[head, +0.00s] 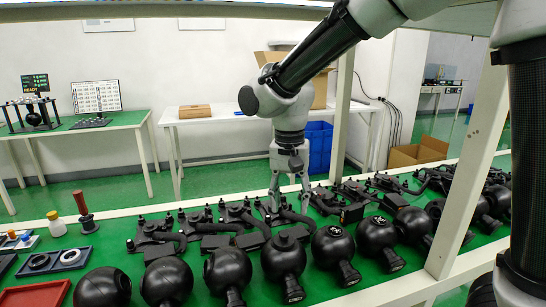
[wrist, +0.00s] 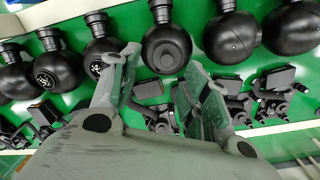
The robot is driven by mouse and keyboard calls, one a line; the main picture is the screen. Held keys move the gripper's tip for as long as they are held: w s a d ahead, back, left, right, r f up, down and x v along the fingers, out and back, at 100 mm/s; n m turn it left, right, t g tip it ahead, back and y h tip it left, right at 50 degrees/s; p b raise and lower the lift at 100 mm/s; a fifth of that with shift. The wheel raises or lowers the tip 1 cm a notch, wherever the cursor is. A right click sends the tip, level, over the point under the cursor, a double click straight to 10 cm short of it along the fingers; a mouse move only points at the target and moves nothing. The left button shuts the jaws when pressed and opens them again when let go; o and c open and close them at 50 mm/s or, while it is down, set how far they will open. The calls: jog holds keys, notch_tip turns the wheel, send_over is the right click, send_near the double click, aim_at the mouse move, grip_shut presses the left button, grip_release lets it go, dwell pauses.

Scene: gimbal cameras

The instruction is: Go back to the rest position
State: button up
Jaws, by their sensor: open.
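My gripper (head: 289,200) points down over the green workbench (head: 130,247), above the row of black gimbal parts. In the wrist view my gripper (wrist: 152,85) has its two fingers spread apart, with nothing held between them. A round black camera ball (wrist: 166,48) shows beyond the gap between the fingers. In the head view several black balls (head: 284,257) line the front of the bench. Behind them lie dark gimbal arm parts (head: 240,217), close to my fingertips. Whether the fingertips touch any part cannot be told.
A white frame post (head: 468,165) rises at the right of the bench. A red-handled tool (head: 84,212), a yellow-capped bottle (head: 56,224) and a red tray (head: 36,294) are at the left. Behind stand a white table (head: 235,117), a blue bin (head: 318,146) and a cardboard box (head: 418,152).

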jog(key=s+d+r+t, duration=0.1)
jog(key=s+d, duration=0.4)
jog(key=d, duration=0.5)
jog(key=s+d+r+n+t, duration=0.1)
jog(key=s+d+r, duration=0.3)
jog(key=d, duration=0.7)
jog(key=s+d+r+n+t, duration=0.1)
jog(key=s+d+r+t, duration=0.1)
jog(key=s+d, duration=0.4)
jog(key=d+r, duration=0.1)
jog(key=d, duration=0.3)
jog(key=shift+d+r+t, duration=0.2)
jog(key=shift+d+t, duration=0.1)
jog(key=shift+d, duration=0.1)
